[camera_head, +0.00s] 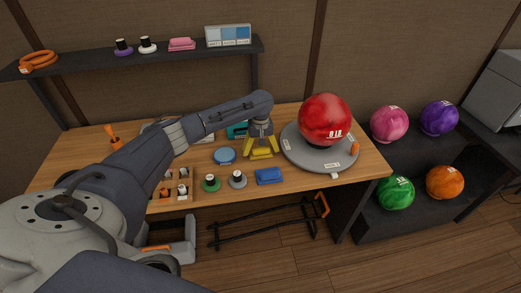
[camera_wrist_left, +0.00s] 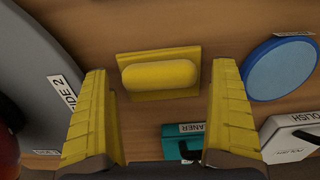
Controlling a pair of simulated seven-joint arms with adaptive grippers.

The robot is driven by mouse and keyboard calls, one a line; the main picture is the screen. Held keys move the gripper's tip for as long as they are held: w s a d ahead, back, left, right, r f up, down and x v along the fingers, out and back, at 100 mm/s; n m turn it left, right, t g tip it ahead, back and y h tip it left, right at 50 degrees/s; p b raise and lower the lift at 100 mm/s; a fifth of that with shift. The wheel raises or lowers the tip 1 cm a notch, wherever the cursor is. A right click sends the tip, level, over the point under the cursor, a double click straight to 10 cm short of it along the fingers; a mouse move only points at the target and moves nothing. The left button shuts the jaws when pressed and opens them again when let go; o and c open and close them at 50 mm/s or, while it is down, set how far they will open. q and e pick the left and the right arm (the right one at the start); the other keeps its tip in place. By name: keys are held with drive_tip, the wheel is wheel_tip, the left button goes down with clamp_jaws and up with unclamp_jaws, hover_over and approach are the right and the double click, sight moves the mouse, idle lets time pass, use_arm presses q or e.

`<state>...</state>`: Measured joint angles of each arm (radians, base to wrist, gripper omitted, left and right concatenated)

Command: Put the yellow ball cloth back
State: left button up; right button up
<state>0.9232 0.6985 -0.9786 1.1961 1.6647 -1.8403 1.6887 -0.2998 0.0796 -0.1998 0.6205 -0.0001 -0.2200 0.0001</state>
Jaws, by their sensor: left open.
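The yellow ball cloth (camera_head: 260,155) lies on the wooden bench, left of the round grey stand. In the left wrist view the cloth (camera_wrist_left: 160,75) is a flat yellow square with a rounded, pad-like piece on top. My left gripper (camera_head: 261,146) points down over it, with its yellow fingers spread. In the wrist view one finger is on each side of the cloth, with bare wood showing between, so neither seems to touch it. The fingers partly hide the cloth in the head view. My right gripper does not show.
A red ball (camera_head: 325,118) sits on the grey stand (camera_head: 312,157), close right of the gripper. A blue disc (camera_head: 224,155), a blue cloth (camera_head: 269,176) and a teal box (camera_wrist_left: 182,143) are nearby. A shelf (camera_head: 90,66) at upper left holds pink cloths (camera_head: 181,44).

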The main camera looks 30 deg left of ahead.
use_arm(q)
drive_tip(key=shift+r, duration=0.15)
wheel_tip(320, 180, up, 12)
idle(0.5)
idle(1.5)
